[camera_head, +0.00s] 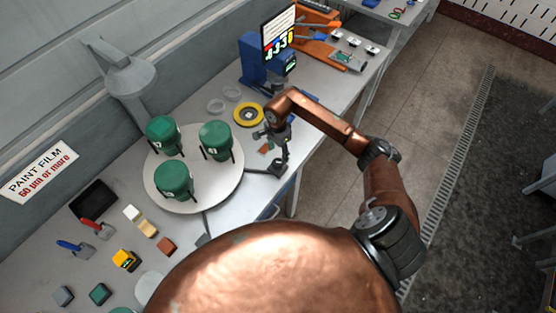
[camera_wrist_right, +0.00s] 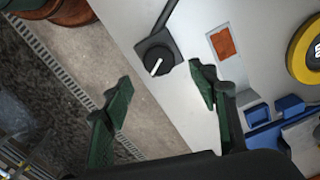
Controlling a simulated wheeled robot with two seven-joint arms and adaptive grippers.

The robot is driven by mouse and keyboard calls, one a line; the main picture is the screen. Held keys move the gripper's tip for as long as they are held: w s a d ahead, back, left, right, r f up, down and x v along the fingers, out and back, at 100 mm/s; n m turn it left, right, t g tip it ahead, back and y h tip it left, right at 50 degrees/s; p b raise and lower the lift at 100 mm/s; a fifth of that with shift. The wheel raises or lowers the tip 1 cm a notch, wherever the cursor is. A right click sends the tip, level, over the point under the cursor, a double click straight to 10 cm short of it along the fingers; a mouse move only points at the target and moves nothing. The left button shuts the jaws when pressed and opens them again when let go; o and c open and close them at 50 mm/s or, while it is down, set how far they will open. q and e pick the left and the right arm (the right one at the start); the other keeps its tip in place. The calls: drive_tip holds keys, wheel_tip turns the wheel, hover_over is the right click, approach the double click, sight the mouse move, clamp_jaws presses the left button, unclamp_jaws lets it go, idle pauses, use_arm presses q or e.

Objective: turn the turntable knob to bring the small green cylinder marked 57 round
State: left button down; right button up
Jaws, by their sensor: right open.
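The round white turntable (camera_head: 217,192) carries three green cylinders: one at the back left (camera_head: 163,136), one at the right (camera_head: 215,140) and one in front (camera_head: 174,180). Their marks are too small to read for certain. The black knob (camera_wrist_right: 155,60) with a white pointer line sits near the table edge in the right wrist view. Its dark base also shows right of the turntable in the head view (camera_head: 265,169). My right gripper (camera_wrist_right: 160,88) is open and empty, its green-padded fingers apart on either side of the knob's line in the picture. My left gripper is out of view.
A yellow ring (camera_head: 248,114) lies behind the right gripper, and an orange-red square (camera_wrist_right: 222,42) lies beside the knob. A blue device with a display (camera_head: 278,40) stands farther back. Trowels and small blocks lie front left. Floor is beyond the table's right edge.

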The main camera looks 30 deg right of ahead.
sight(278, 162)
drive_tip(key=shift+a+f+p, duration=0.1)
drive_tip(key=shift+f+p, duration=0.55)
drive_tip(key=shift+f, duration=2.5)
drive_tip(key=shift+c, duration=0.7)
